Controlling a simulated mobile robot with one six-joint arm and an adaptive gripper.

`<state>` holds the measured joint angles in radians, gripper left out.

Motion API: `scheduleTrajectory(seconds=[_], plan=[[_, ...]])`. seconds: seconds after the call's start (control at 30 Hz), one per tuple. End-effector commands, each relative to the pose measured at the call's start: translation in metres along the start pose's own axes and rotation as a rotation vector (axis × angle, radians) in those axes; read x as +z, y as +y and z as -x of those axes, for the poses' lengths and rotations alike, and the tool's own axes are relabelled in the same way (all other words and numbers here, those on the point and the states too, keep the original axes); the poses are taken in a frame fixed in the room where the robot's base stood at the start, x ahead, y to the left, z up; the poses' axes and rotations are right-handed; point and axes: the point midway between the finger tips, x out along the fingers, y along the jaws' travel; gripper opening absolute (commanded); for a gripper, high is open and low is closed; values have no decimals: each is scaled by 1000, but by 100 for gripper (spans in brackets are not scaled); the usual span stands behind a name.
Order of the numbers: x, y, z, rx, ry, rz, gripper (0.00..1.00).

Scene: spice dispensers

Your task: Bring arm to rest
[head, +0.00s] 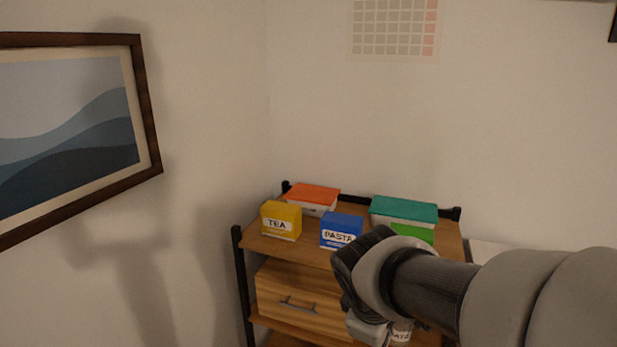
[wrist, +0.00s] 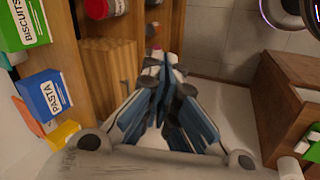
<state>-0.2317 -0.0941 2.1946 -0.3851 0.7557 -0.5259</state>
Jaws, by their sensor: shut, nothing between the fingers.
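My gripper shows in the wrist view (wrist: 162,70), with its blue-grey fingers shut together and nothing between them. In the head view my arm reaches in from the right, and its wrist is in front of the wooden shelf unit (head: 272,250). The fingers are hidden there behind my wrist. The gripper is apart from the boxes on the shelf top.
The shelf top holds a yellow TEA box (head: 281,221), a blue PASTA box (head: 341,230), an orange-lidded box (head: 313,196), a teal-lidded box (head: 404,209) and a green BISCUITS box (wrist: 24,24). A wooden cabinet (wrist: 285,100) stands at right in the wrist view, with floor between.

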Motion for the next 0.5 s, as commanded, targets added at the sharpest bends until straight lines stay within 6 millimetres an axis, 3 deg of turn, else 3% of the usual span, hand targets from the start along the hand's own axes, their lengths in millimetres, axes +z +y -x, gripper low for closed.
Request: scheduleTrajectory(seconds=[0.03,0.2,0.33,0.5], plan=[[22,-13,4,-5,14,-128,0],[75,-61,20,-52,57,-537,0],[100,-98,23,-94,89,-793,0],[114,-129,23,-132,118,-988,0]])
